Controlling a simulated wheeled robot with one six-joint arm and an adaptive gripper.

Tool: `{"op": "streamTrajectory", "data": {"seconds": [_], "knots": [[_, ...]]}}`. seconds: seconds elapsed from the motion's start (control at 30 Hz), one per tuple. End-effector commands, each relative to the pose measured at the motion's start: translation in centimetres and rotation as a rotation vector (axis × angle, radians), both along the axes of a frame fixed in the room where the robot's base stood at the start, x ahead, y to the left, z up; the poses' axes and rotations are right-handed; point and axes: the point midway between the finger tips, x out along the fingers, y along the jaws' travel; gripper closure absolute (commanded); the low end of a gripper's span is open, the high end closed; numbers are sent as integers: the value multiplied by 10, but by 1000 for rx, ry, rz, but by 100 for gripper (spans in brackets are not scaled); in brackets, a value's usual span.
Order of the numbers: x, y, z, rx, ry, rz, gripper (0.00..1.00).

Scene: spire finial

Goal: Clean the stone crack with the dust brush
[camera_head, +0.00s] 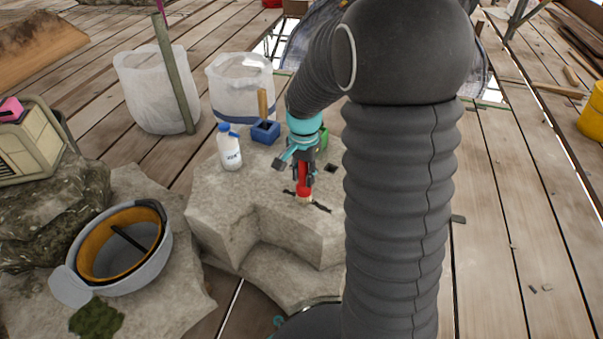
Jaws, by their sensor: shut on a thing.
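My gripper (303,172) is over the top of the pale stone block (230,200), pointing down. It is shut on a red-handled brush (304,188). The brush's pale tip is down at the dark, jagged crack (321,207) in the stone's top face. Part of the crack shows on either side of the brush. Whether the bristles touch the stone cannot be told at this size. My dark arm covers the right part of the stone.
A white bottle with a blue cap (230,148) and a blue holder (265,132) with a wooden handle stand on the stone. A green item (323,138) is partly hidden behind my gripper. A grey helmet (120,250) lies left. White bags (155,90) stand behind.

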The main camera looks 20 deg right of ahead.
Motion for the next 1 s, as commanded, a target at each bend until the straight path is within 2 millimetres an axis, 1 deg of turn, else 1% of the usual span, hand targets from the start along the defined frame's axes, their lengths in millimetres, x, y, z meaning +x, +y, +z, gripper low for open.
{"op": "streamTrajectory", "data": {"seconds": [0.6,1.0], "knots": [[-19,-17,0,0,-2,-1,100],[-26,-23,-1,0,0,-1,100]]}}
